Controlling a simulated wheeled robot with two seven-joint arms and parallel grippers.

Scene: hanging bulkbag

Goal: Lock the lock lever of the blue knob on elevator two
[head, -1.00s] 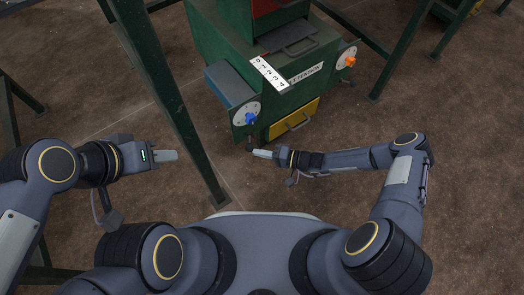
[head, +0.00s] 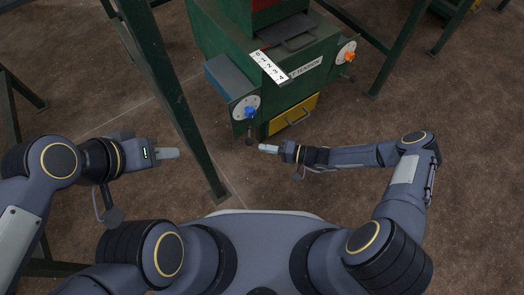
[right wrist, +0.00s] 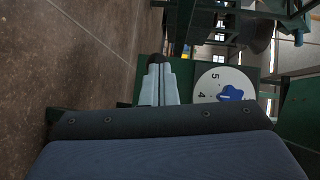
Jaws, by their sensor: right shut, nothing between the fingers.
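The blue knob (head: 250,113) sits on a round white dial on the left side of the green machine. It also shows in the right wrist view (right wrist: 230,94), right of my fingers. A dark lever (head: 249,138) hangs just below the dial; I take it to be the lock lever. In the right wrist view, a dark rounded end (right wrist: 156,58) shows just beyond my fingertips. My right gripper (head: 266,148) is shut and empty, slightly right of and below the lever, apparently apart from it. My left gripper (head: 168,153) is left of the machine, away from the knob; its finger gap is unclear.
The green machine has an orange knob (head: 349,57) on its right dial, a numbered white strip (head: 269,66) and a yellow drawer (head: 293,117). A green post (head: 172,100) stands between my left gripper and the machine. The brown floor in front is clear.

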